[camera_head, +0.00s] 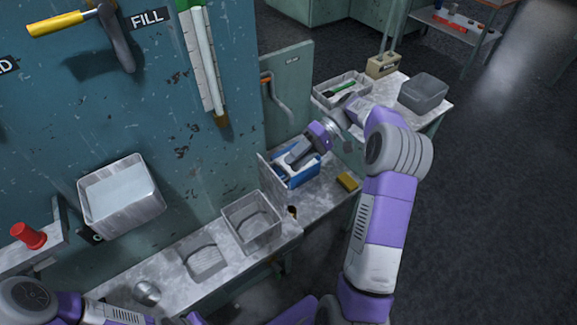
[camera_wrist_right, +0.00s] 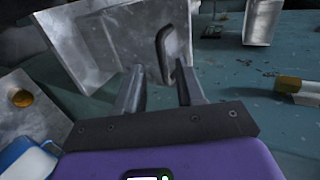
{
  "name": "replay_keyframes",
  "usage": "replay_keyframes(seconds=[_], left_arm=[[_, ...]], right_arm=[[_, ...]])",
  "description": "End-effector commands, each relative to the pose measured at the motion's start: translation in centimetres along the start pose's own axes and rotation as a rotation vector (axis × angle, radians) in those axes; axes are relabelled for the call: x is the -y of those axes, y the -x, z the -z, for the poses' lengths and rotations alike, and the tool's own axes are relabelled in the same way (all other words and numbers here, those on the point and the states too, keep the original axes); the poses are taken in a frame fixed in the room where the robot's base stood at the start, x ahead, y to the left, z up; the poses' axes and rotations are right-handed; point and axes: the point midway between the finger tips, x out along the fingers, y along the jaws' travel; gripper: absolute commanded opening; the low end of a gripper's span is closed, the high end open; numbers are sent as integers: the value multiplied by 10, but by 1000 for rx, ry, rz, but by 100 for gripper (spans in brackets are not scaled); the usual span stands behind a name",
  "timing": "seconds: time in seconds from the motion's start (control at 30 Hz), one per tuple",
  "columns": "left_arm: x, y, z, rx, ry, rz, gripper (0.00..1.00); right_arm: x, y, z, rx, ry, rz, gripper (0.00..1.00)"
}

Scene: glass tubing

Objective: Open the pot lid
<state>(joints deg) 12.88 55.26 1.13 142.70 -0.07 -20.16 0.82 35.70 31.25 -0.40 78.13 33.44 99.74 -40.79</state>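My right gripper (camera_head: 297,155) is over the bench by the teal wall, at a blue and white object (camera_head: 293,175). In the right wrist view its two fingers (camera_wrist_right: 160,92) are apart, with nothing held between them. A grey metal panel with a dark bar handle (camera_wrist_right: 175,52) stands ahead of the fingers; I cannot tell whether it is the pot lid. I cannot make out a pot with certainty. A small round silver object (camera_head: 146,292) rests on the bench at the lower left. My left arm shows at the bottom left; its gripper is out of view.
A white tray (camera_head: 122,195) hangs on the wall. A side table (camera_head: 437,108) carries a grey tub (camera_head: 424,92). The floor at right is clear.

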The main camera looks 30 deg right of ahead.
Motion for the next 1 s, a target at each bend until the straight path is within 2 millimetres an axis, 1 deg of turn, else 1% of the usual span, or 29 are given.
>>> replay_keyframes(seconds=[0.03, 0.1, 0.3, 0.43, 1.0], left_arm=[[0, 1, 0, 0, 0, 0, 0], [-1, 2, 0, 0, 0, 0, 0], [-1, 2, 0, 0, 0, 0, 0], [-1, 3, 0, 0, 0, 0, 0], [-1, 2, 0, 0, 0, 0, 0]], right_arm=[[-1, 9, 0, -3, 0, -2, 38], [-1, 18, 0, -2, 0, -2, 38], [-1, 34, 0, 0, -1, -2, 38], [-1, 37, -1, 2, -2, -1, 38], [-1, 37, -1, 1, -1, -1, 38]])
